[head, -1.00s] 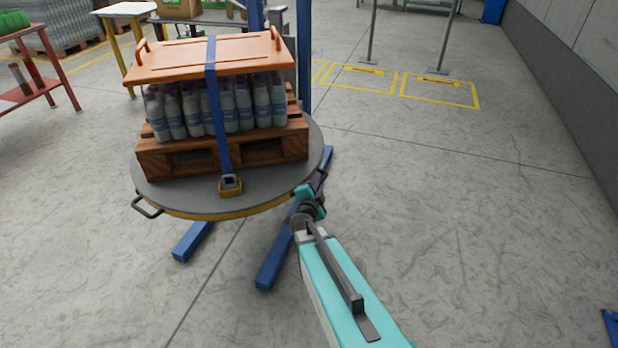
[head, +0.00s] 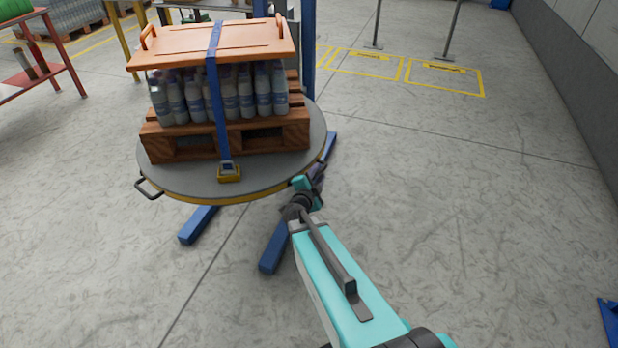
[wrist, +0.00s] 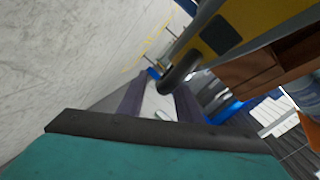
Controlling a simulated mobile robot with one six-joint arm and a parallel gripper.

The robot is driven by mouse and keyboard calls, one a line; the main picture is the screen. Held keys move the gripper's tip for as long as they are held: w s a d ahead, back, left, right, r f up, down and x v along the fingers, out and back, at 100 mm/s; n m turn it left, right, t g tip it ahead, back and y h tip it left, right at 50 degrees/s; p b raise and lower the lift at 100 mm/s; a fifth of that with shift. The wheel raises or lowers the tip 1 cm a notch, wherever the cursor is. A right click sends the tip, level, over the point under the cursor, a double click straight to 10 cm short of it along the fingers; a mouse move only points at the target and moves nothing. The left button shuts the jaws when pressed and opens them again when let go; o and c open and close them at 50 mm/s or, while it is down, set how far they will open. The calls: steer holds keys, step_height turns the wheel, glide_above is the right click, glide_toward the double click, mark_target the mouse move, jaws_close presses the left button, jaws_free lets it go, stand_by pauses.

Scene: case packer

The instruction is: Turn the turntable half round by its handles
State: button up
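The round grey turntable (head: 180,181) with a yellow rim stands left of centre in the head view. One black handle (head: 150,188) sticks out at its left front. My gripper (head: 317,179) is at the right front of the rim, where it hides most of the handle there. In the wrist view this dark curved handle (wrist: 182,72) comes off the yellow rim (wrist: 240,18). Its end lies in the picture between the two spread fingers of my gripper (wrist: 158,100). The gripper is open. I cannot tell whether the handle is fully between the fingers.
On the turntable stands a wooden pallet (head: 180,139) of bottles (head: 230,95) under an orange cover (head: 185,48), held by a blue strap (head: 218,105). Blue legs (head: 200,224) reach out at floor level. A red table (head: 35,78) stands at left.

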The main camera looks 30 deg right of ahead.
steer(key=shift+a, duration=0.1)
steer(key=shift+p+v, duration=0.3)
steer(key=shift+v, duration=2.65)
steer(key=shift+s+a+r+p, duration=0.1)
steer(key=shift+r+p, duration=0.15)
steer(key=shift+p, duration=0.2)
steer(key=p+v, duration=0.7)
steer(key=p, duration=0.1)
steer(key=shift+s+a+f+p, duration=0.15)
steer(key=shift+s+a+p, duration=0.05)
steer(key=shift+p, duration=0.15)
